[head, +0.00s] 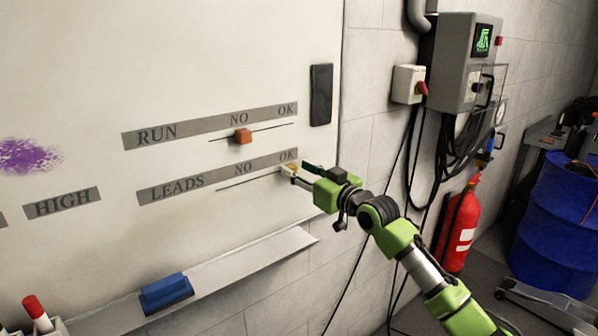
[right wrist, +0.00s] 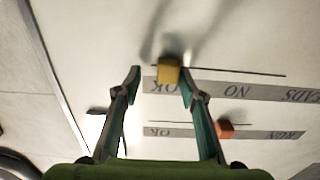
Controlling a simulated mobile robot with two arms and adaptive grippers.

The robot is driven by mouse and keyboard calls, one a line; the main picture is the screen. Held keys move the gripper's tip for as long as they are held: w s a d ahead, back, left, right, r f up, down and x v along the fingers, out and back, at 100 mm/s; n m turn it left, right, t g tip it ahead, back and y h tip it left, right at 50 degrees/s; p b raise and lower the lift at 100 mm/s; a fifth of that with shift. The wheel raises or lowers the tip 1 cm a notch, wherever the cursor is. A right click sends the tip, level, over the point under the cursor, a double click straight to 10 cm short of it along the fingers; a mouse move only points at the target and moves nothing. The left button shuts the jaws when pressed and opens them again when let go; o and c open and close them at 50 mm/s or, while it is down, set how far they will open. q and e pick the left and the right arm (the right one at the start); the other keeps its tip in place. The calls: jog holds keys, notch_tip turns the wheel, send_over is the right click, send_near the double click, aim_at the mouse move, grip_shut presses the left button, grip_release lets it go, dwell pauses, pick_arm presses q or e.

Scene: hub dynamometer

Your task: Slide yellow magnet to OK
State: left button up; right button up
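The yellow magnet (right wrist: 168,70) is a small block on the whiteboard's LEADS row, at the OK end of its slide line. In the right wrist view it lies between my right gripper's fingertips (right wrist: 161,76). It is close to the right-hand finger, on the NO side, with a clear gap to the other finger. I cannot tell whether that finger touches it. In the head view my right gripper (head: 298,169) is at the LEADS OK label (head: 287,155) and mostly hides the magnet. The gripper is open. My left gripper is not in view.
An orange magnet (head: 243,136) sits on the RUN line near NO, above the LEADS strip (head: 178,188). A black block (head: 321,94) is on the board's right edge. A blue eraser (head: 166,292) lies on the tray (head: 235,265). A fire extinguisher (head: 459,228) stands at right.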

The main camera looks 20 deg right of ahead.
jog(key=shift+s+a, duration=0.1)
jog(key=shift+a, duration=0.1)
jog(key=shift+s+d+f, duration=0.1)
jog(key=shift+s, duration=0.2)
jog(key=v, duration=1.1)
jog(key=shift+d, duration=0.15)
jog(key=shift+s, duration=0.1)
